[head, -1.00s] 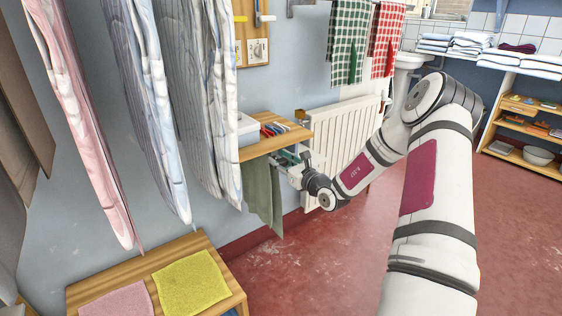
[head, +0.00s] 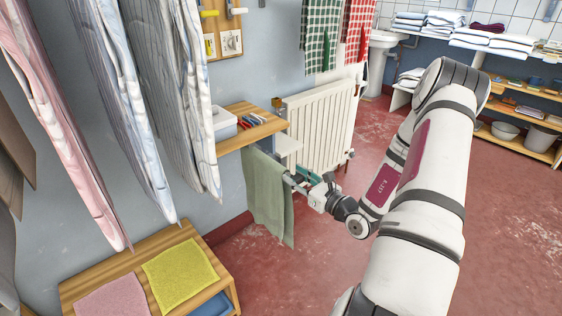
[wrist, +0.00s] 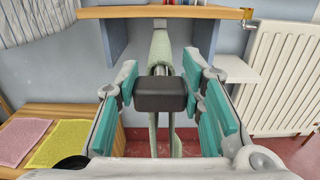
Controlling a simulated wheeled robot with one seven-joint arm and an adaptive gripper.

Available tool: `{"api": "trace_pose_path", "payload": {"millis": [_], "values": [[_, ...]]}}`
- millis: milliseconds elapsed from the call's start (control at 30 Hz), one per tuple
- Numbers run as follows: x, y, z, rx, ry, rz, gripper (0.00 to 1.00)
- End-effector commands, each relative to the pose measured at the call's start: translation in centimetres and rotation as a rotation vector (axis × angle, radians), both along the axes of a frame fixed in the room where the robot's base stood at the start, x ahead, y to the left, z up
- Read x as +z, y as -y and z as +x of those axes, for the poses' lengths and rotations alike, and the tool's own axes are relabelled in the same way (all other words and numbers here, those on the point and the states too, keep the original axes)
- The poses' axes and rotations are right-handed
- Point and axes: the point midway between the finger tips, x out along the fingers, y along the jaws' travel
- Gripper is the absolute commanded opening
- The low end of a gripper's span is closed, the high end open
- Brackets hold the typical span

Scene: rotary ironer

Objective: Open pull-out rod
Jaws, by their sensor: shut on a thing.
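The pull-out rod shows in the wrist view as a metal bar with a dark end block (wrist: 160,95), pointing straight at me from under a wooden shelf (wrist: 165,12). In the head view the rod (head: 292,181) stands out from under the shelf towards my gripper. A green towel (head: 268,197) hangs over it; the towel also shows in the wrist view (wrist: 160,52). My gripper (head: 306,186) is at the rod's outer end. In the wrist view its teal-padded fingers (wrist: 160,88) stand on both sides of the end block, and it is shut on the rod.
A white radiator (head: 322,125) is on the wall just behind and right of the rod. A low wooden bench (head: 103,268) with pink and yellow cloths stands at the left, under hanging shirts (head: 130,100). The red floor at the right is clear.

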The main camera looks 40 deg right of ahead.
Motion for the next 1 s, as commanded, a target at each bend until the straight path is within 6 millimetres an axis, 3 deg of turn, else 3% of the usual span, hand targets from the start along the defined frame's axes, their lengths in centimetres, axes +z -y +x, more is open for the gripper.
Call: {"api": "trace_pose_path", "payload": {"millis": [100, 300, 733, 767, 800, 833, 1000], "values": [[0.1, 0.1, -2.3, -0.002, 0.001, 0.002, 0.0], [0.0, 0.1, -4.3, 0.0, 0.001, 0.002, 0.0], [0.0, 0.1, -4.7, 0.001, 0.002, 0.0, 0.0], [0.0, 0.1, -4.7, 0.001, 0.002, 0.001, 0.4], [0.0, 0.1, -4.7, 0.001, 0.002, 0.0, 0.49], [0.0, 0.1, -4.7, 0.001, 0.002, 0.0, 0.56], [0.0, 0.1, -4.6, 0.001, 0.001, 0.0, 0.57]]}}
